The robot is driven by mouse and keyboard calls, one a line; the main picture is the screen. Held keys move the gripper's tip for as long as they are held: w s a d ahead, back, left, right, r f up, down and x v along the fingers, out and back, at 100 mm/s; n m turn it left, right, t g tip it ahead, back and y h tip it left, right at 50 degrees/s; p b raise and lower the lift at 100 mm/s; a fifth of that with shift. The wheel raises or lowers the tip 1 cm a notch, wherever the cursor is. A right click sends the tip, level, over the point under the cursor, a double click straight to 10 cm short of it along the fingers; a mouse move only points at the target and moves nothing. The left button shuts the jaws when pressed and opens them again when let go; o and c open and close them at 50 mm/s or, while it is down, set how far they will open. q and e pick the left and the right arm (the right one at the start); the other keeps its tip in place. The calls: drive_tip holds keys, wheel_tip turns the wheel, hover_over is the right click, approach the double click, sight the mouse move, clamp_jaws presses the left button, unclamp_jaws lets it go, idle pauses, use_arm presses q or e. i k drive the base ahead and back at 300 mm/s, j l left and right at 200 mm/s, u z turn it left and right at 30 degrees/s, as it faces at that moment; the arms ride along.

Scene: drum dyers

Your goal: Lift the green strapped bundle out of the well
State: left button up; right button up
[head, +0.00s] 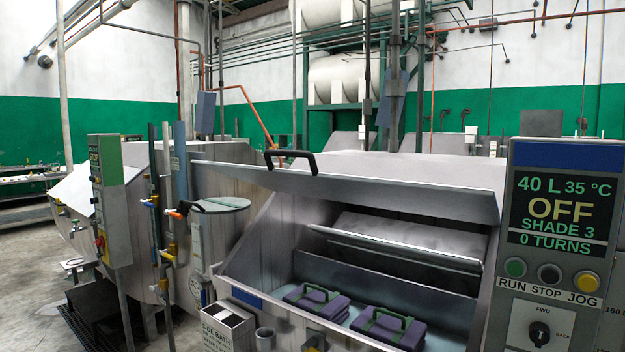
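Two purple-grey bundles with green straps and strap handles lie side by side in the open well (385,278) of the front drum machine. The left bundle (316,301) lies a little farther back. The right bundle (394,328) lies nearer the control panel, and a strip of pale blue surface shows around them. Both look alike, and their undersides are hidden. Neither of my grippers shows in the head view.
The machine's long lid (400,192) with a black handle (291,162) stands raised above the well. The control panel (558,225) at right reads OFF and 0 TURNS. A white box marked side bath (229,324) and a grey cup (265,338) sit left of the well.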

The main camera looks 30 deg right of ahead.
sight(333, 307)
drive_tip(key=i+z, duration=0.1)
drive_tip(key=z, duration=0.3)
drive_tip(key=i+z, duration=0.15)
drive_tip(key=z, duration=0.2)
drive_tip(key=i+j+z, duration=0.1)
drive_tip(key=z, duration=0.3)
drive_tip(key=i+j+z, duration=0.1)
drive_tip(key=z, duration=0.3)
